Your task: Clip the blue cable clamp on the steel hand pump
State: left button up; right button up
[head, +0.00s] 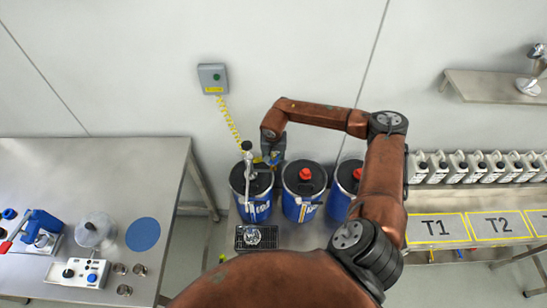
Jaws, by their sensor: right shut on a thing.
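My right gripper (273,153) comes down from above, just right of the pump's upper part, over the gap between the left and middle drums. It is shut on the blue cable clamp (274,159), which is small and mostly hidden by the fingers. Whether the clamp touches the pump I cannot tell. A yellow coiled cable (229,119) runs from the grey wall box (213,78) down toward the gripper. My left gripper is not in view.
Two more blue drums with red caps, the middle drum (304,188) and the right drum (349,182), stand close by. A black grate with a glass vessel (252,236) lies in front. A steel table (90,165) with devices is left. Grey canisters (458,166) line the right bench.

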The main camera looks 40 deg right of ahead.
jog(key=shift+f+b, duration=0.55)
dwell(0.8)
jog(key=o, duration=1)
jog(key=shift+o, duration=0.2)
notch_tip(320, 180, up, 12)
jog(key=s+a, duration=0.1)
jog(key=shift+s+a, duration=0.25)
jog(key=shift+s, duration=0.15)
jog(key=shift+f, duration=0.1)
